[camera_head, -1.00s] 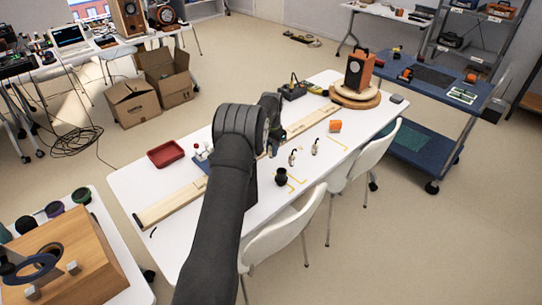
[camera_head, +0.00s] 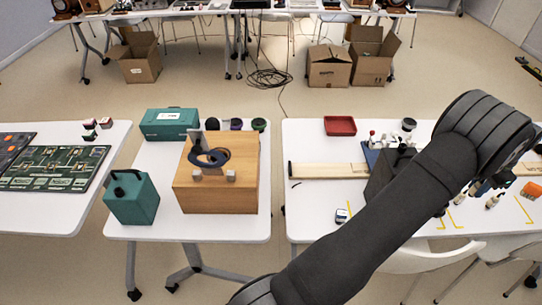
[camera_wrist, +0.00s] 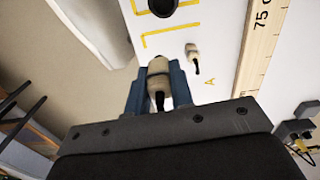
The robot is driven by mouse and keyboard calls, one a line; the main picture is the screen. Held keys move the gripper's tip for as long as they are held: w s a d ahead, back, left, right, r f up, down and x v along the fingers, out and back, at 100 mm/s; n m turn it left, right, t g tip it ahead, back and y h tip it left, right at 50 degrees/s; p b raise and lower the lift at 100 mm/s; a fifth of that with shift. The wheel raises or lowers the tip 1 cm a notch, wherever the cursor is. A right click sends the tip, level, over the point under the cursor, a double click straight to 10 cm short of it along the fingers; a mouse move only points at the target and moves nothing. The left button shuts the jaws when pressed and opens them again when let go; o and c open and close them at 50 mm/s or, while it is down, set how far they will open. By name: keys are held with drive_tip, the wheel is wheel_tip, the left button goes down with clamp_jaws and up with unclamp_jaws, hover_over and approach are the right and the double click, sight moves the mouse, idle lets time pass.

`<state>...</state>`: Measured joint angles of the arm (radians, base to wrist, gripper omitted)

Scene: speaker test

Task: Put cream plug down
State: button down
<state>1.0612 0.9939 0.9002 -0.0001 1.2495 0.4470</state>
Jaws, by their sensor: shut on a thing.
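A cream plug (camera_wrist: 158,72) with a dark tip is between the blue fingers of my gripper (camera_wrist: 158,88) in the wrist view. My gripper is shut on it, over the white table. A second small cream plug (camera_wrist: 193,52) with a black end is on the table just beyond and to the right. In the head view a cream plug (camera_head: 493,201) shows on the table at the right. My dark arm hides much of my gripper there. I cannot tell how high the held plug is.
Yellow tape corners (camera_wrist: 172,35) and a black round cup (camera_wrist: 163,5) are beyond the gripper. A wooden ruler strip (camera_wrist: 262,35) runs along the right.

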wheel_tip(320, 180, up, 10)
drive_tip(key=shift+f, duration=0.15)
drive_tip(key=w+a+n, duration=0.4)
drive_tip(key=w+a, duration=1.4)
drive_tip(key=a, duration=0.4)
drive_tip(key=w+a+n, duration=0.3)
drive_tip(key=a, duration=1.4)
drive_tip(key=w+a+n, duration=0.2)
drive_tip(key=w+a, duration=0.1)
drive_tip(key=a, duration=1.3)
drive_tip(key=n, duration=0.8)
hover_over(174, 222)
wheel_tip(174, 222, down, 18)
drive_tip(key=shift+r, duration=0.2)
drive_tip(key=shift+f, duration=2.3)
drive_tip(key=shift+f, duration=0.15)
